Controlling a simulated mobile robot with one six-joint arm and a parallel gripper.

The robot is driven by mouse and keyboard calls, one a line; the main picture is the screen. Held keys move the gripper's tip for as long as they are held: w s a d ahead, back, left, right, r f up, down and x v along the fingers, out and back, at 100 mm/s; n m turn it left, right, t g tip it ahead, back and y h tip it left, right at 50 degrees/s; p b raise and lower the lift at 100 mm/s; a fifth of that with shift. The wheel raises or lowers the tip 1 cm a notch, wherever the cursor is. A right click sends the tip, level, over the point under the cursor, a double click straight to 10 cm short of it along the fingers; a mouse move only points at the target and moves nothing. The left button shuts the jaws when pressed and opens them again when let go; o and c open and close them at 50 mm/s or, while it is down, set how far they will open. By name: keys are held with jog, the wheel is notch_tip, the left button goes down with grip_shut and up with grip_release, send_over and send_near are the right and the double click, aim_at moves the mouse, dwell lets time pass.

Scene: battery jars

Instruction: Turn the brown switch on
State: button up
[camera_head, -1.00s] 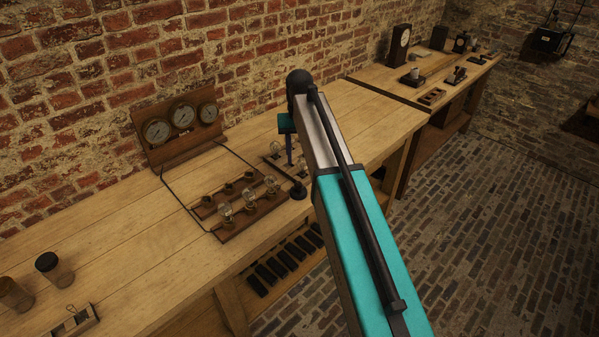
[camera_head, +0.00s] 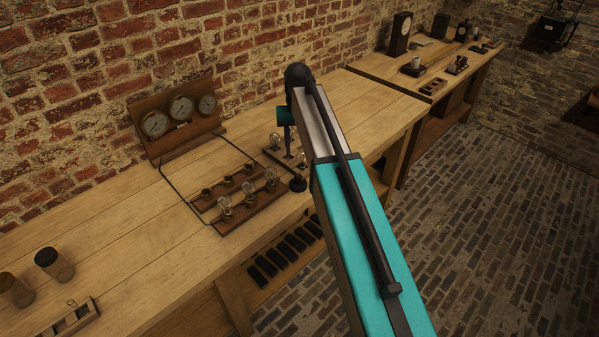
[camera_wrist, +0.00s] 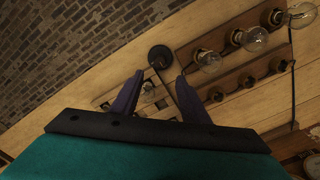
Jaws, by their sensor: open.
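My gripper (camera_head: 288,150) points down over the near part of the workbench, partly behind my arm. In the wrist view its two dark fingers (camera_wrist: 160,80) are apart with nothing held between them. A row of small brown round fittings (camera_head: 228,181) sits on a wooden board left of the gripper. I cannot tell which part is the brown switch.
Several bulbs (camera_head: 248,188) stand upright in front of the fittings. A three-dial gauge panel (camera_head: 181,113) stands by the brick wall, with cables to the board. Two jars (camera_head: 55,264) and a wooden rack (camera_head: 72,320) are at left. A second bench (camera_head: 374,72) is beyond.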

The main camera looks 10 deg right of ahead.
aim_at(298, 175)
jog(key=shift+f+p, duration=1.6)
jog(key=shift+f, duration=4.3)
grip_shut()
